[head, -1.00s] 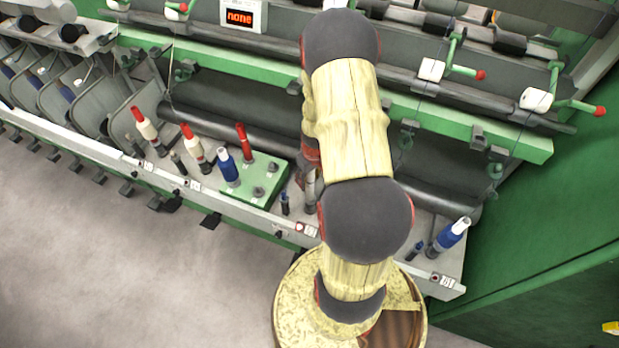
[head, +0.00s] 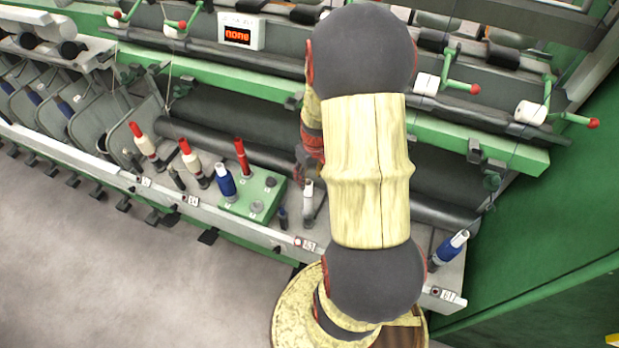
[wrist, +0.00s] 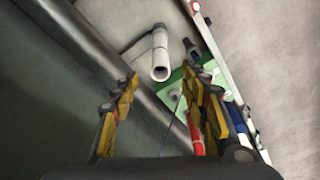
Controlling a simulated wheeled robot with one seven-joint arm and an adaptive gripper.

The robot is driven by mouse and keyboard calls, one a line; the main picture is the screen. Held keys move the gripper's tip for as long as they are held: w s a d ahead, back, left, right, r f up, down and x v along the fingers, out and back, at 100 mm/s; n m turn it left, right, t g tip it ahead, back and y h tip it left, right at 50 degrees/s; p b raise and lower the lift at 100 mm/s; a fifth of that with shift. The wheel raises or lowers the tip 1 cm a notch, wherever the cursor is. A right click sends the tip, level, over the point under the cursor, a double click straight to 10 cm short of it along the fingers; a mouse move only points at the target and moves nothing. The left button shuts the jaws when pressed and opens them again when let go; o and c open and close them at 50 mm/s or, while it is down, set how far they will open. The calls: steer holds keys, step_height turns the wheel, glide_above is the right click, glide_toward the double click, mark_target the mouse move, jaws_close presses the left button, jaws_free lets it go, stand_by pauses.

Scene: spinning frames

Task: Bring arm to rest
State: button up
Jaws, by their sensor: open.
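My gripper (wrist: 158,95) shows in the wrist view with its yellow and black fingers spread apart and nothing between them. A pale grey tube (wrist: 160,58) stands beyond the fingertips, apart from them. The same tube (head: 308,200) shows in the head view beside my arm, on the machine's ledge. In the head view my arm (head: 365,170) is bent over the ledge and hides most of my gripper.
A green block (head: 256,202) holds a red bobbin (head: 242,158) and a blue one (head: 226,182). Two red-and-white bobbins (head: 145,144) (head: 193,162) stand left; a blue-and-white bobbin (head: 450,248) stands right. A green wall (head: 560,200) bounds the right.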

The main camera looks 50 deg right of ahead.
stand_by(0.7)
steer(key=shift+s+a+f+m, duration=0.1)
steer(key=shift+s+a+m, duration=0.1)
steer(key=shift+a+m, duration=0.1)
steer(key=s+a+r+n+t+b, duration=0.2)
steer(key=a+r+b, duration=0.1)
steer(key=a+r, duration=0.8)
steer(key=s+a+r+n+t+b, duration=0.2)
steer(key=a+r, duration=1)
steer(key=a, duration=0.6)
steer(key=shift+s+a+r+b, duration=0.25)
steer(key=shift+s+b, duration=0.25)
steer(key=shift+b, duration=0.25)
steer(key=shift+c, duration=0.9)
